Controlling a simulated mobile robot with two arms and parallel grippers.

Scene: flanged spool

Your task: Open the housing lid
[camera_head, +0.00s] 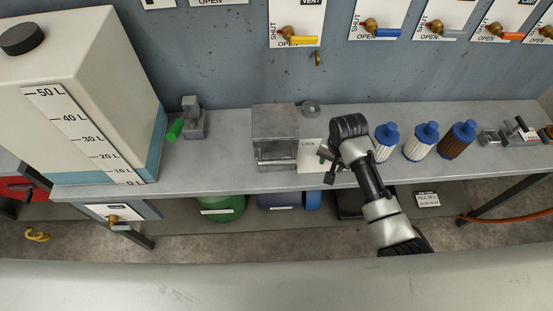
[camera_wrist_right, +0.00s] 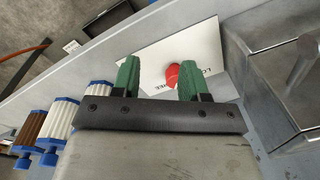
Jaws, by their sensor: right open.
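The housing, a grey metal box (camera_head: 275,125), stands on the bench left of my right arm. Part of it also shows at the right of the right wrist view (camera_wrist_right: 262,85), with a grey rod-like part (camera_wrist_right: 304,62) by it. I cannot tell for sure how its lid sits. My right gripper (camera_head: 328,162) is just right of the housing, above a white lettered card (camera_head: 308,152). In the wrist view its green fingers (camera_wrist_right: 156,82) are open and apart. A small red piece (camera_wrist_right: 173,75) shows between them over the card (camera_wrist_right: 195,52). My left gripper is not in view.
Two white cartridges with blue caps (camera_head: 421,142) and a brown one (camera_head: 457,140) stand right of my arm. A small round grey part (camera_head: 311,108) is behind the card. A large tank (camera_head: 75,90) fills the left. Bare bench (camera_head: 226,150) lies left of the housing.

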